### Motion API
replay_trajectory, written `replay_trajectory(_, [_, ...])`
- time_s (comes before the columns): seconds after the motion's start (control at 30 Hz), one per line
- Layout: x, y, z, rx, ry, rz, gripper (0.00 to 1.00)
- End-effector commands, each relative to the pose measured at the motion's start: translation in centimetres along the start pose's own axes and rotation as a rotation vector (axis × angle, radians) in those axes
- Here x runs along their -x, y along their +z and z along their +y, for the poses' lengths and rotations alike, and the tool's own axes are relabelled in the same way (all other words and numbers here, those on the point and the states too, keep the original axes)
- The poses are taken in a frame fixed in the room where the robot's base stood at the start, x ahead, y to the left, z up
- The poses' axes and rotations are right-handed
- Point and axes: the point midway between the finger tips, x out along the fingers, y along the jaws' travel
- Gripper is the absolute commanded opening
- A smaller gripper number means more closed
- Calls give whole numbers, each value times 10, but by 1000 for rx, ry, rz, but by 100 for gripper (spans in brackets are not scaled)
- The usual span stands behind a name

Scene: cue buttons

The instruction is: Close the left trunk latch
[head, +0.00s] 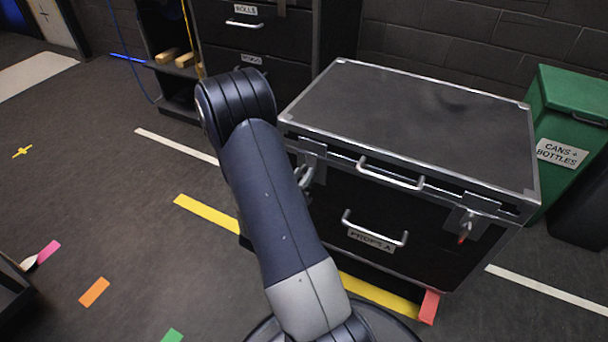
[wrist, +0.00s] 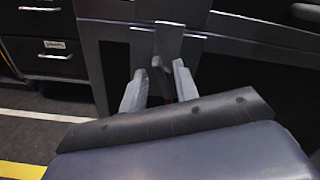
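The black trunk (head: 420,110) with metal edges stands right of centre in the head view, its lid down. Its left latch (head: 316,158) is a metal plate near the front left corner, partly hidden by my arm; the plate also shows in the wrist view (wrist: 168,42). The right latch (head: 466,222) hangs at the front right with a red tip. My gripper (wrist: 158,90) is at the left latch, its two grey fingers apart. A small latch part with a dark, reddish lower end shows between them; contact with it cannot be told.
The trunk's lid handle (head: 392,176) and lower front handle (head: 374,232) stick out right of my gripper. A drawer cabinet (head: 262,45) stands behind to the left, and a green bin (head: 570,110) stands at right. Open floor lies to the left.

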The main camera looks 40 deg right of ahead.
Motion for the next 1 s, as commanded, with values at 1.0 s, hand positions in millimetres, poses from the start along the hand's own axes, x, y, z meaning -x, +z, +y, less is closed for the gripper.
replay_trajectory(1.0, [-14,0,0,2,1,0,0])
